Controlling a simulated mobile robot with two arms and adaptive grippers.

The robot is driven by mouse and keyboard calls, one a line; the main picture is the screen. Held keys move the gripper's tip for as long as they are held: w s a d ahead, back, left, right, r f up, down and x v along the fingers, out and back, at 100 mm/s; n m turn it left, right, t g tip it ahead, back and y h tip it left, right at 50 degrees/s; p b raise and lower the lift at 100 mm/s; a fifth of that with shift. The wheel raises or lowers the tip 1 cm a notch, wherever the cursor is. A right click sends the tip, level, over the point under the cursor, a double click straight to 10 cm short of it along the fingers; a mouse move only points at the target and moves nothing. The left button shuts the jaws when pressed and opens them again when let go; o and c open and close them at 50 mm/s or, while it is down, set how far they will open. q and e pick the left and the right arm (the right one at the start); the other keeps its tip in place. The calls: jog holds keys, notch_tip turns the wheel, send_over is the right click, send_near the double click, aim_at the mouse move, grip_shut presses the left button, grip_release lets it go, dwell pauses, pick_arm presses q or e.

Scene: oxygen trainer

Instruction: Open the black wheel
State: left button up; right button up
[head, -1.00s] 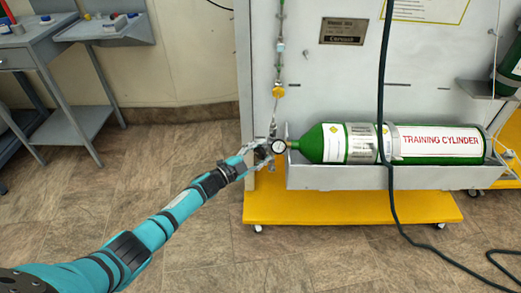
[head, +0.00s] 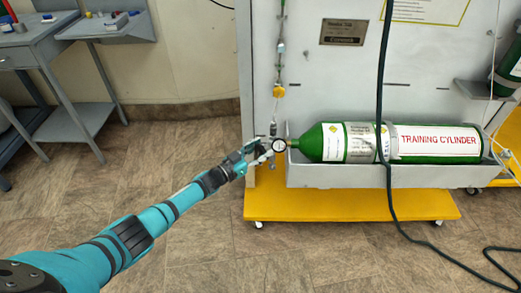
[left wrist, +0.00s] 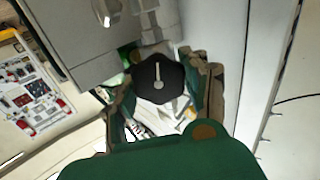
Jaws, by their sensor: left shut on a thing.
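The black wheel (left wrist: 157,83) shows in the left wrist view as a dark knob with a pale stem and round centre. My left gripper (left wrist: 165,101) has its fingers on both sides of the wheel and is shut on it. In the head view my left gripper (head: 262,150) is at the valve end of the green training cylinder (head: 334,143), beside a round white gauge (head: 279,146). The wheel itself is mostly hidden by the gripper there. My right gripper is not in view.
The cylinder lies in a grey tray (head: 340,177) on a panel stand with a yellow base (head: 350,206). A dark hose (head: 381,100) hangs in front of the cylinder. A grey side table (head: 108,30) stands at the left; the floor between is clear.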

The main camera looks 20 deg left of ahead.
pick_arm(q)
jog(key=shift+n, duration=1.1)
jog(key=o, duration=1.2)
jog(key=v, duration=1.2)
